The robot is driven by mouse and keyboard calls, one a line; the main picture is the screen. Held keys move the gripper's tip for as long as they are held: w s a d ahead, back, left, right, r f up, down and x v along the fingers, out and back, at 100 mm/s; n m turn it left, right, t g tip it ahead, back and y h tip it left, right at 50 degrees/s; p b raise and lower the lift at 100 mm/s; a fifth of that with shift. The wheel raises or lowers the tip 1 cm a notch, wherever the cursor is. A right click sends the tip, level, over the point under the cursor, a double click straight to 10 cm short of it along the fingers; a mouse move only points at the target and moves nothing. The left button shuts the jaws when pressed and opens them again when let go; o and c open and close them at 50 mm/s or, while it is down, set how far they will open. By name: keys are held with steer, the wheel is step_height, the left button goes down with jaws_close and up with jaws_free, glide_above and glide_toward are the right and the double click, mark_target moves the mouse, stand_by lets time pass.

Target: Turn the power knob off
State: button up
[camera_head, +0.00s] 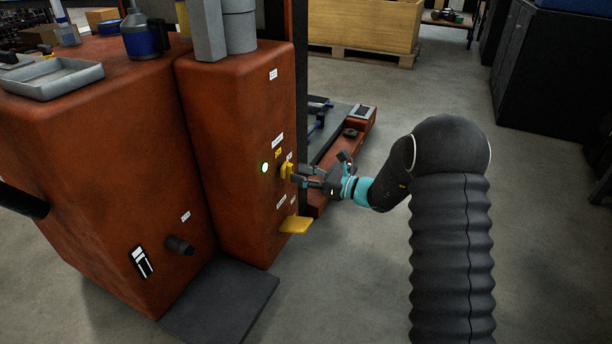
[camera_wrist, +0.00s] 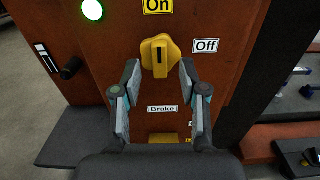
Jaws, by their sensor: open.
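The yellow power knob (camera_head: 286,171) is on the face of the orange-brown machine cabinet. In the wrist view the knob (camera_wrist: 160,56) has its grip bar upright, in line with the yellow "On" label (camera_wrist: 158,6). The white "Off" label (camera_wrist: 206,46) is to its upper right. A green lamp (camera_head: 265,168) is lit left of the knob. My gripper (camera_head: 306,175) is open in front of the knob. In the wrist view its fingertips (camera_wrist: 160,70) are on either side of the knob, with gaps; I cannot tell how deep they reach.
A "Brake" label (camera_wrist: 163,109) is below the knob, and a yellow pedal (camera_head: 296,225) sticks out lower on the cabinet. A metal tray (camera_head: 52,78) rests on the cabinet's top left. The floor (camera_head: 350,290) right of the cabinet is clear.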

steer(key=shift+x, duration=1)
steer(key=shift+c, duration=0.3)
jaws_close()
steer(key=m+p, duration=0.5)
steer(key=p, duration=0.1)
